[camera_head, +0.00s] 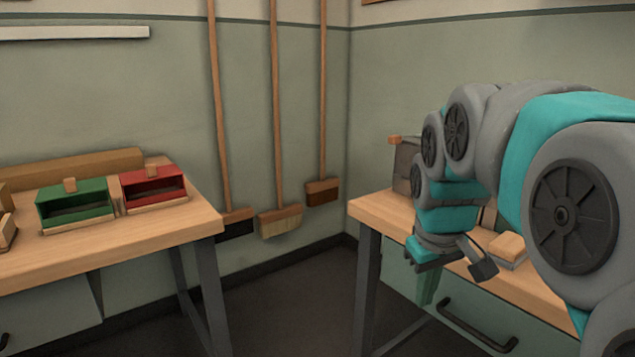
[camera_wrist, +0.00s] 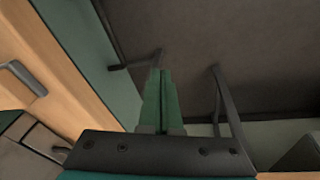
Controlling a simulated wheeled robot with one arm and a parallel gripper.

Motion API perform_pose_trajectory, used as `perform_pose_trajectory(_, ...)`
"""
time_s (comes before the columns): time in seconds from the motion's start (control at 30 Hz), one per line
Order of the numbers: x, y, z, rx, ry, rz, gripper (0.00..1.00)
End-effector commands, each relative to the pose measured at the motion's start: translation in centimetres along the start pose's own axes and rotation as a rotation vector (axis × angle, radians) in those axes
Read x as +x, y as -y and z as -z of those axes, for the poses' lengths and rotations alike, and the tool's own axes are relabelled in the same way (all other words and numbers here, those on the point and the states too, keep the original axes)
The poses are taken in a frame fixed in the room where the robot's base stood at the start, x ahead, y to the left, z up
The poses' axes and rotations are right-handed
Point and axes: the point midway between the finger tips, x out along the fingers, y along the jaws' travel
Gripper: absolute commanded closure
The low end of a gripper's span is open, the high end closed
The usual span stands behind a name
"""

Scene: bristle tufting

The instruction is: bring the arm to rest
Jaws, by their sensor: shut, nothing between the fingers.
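My arm reaches in from the right of the head view and bends down at the wrist. My gripper (camera_head: 425,300) points downward in front of the right bench's edge, with its green fingers together and nothing between them. In the wrist view the two green fingers (camera_wrist: 162,85) lie side by side, touching, above the dark floor. The far part of the right bench is partly hidden behind my arm.
The right bench (camera_head: 375,208) has a drawer handle (camera_head: 478,330) close to my gripper. The left bench (camera_head: 130,235) carries a green box (camera_head: 75,208) and a red box (camera_head: 153,188). Several brooms hang on the wall. Dark floor (camera_head: 290,300) lies open between the benches.

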Motion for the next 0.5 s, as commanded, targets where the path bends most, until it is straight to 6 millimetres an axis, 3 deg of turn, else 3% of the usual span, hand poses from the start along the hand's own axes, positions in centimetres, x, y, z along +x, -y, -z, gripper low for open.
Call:
perform_pose_trajectory(0.03, 0.9, 1.1, -2.2, 0.022, 0.028, 0.015, 1.00)
perform_pose_trajectory(0.3, 6.1, 6.5, -14.3, 0.161, 0.202, 0.081, 1.00)
perform_pose_trajectory(0.5, 8.9, 9.7, -21.7, 0.246, 0.305, 0.105, 1.00)
